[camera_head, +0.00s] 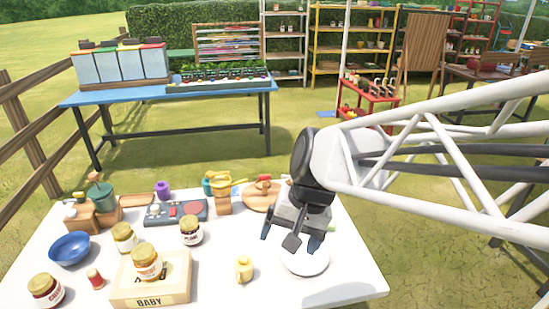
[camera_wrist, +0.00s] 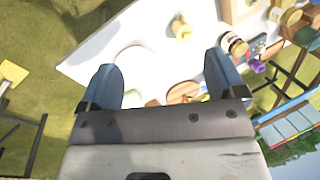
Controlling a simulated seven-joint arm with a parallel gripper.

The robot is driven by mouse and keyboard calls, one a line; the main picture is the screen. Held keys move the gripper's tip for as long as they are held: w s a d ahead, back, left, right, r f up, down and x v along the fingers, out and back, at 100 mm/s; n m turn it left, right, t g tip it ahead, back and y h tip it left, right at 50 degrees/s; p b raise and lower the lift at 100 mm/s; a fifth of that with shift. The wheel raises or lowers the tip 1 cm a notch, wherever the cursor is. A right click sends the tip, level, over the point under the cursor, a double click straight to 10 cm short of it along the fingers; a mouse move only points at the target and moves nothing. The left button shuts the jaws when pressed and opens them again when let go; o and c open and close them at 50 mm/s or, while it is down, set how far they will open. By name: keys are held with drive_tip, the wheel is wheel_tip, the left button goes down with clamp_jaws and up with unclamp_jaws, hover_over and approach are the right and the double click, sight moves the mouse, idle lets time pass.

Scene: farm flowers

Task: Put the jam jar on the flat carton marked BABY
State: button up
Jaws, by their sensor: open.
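The flat carton marked BABY (camera_head: 150,298) lies on the white table near its front edge. One jam jar with a yellow lid (camera_head: 146,264) stands upright on top of it. More jars stand around it: one behind left (camera_head: 124,238), one behind right (camera_head: 191,232) and one at the front left (camera_head: 45,291). My gripper (camera_head: 290,243) is open and empty over the table's right part, above a white plate (camera_head: 304,262), well right of the carton.
A small yellow jug (camera_head: 244,269) stands between carton and plate. A blue bowl (camera_head: 69,249) and a red spool-like item (camera_head: 96,279) are at left.

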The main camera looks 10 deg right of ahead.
drive_tip(key=s+d+r+n+t+h, duration=0.2)
drive_tip(key=s+d+n+h, duration=0.1)
drive_tip(key=s+d, duration=0.3)
drive_tip(key=shift+d+r+h, duration=0.25)
drive_tip(key=shift+d+h, duration=0.05)
drive_tip(key=shift+d, duration=0.55)
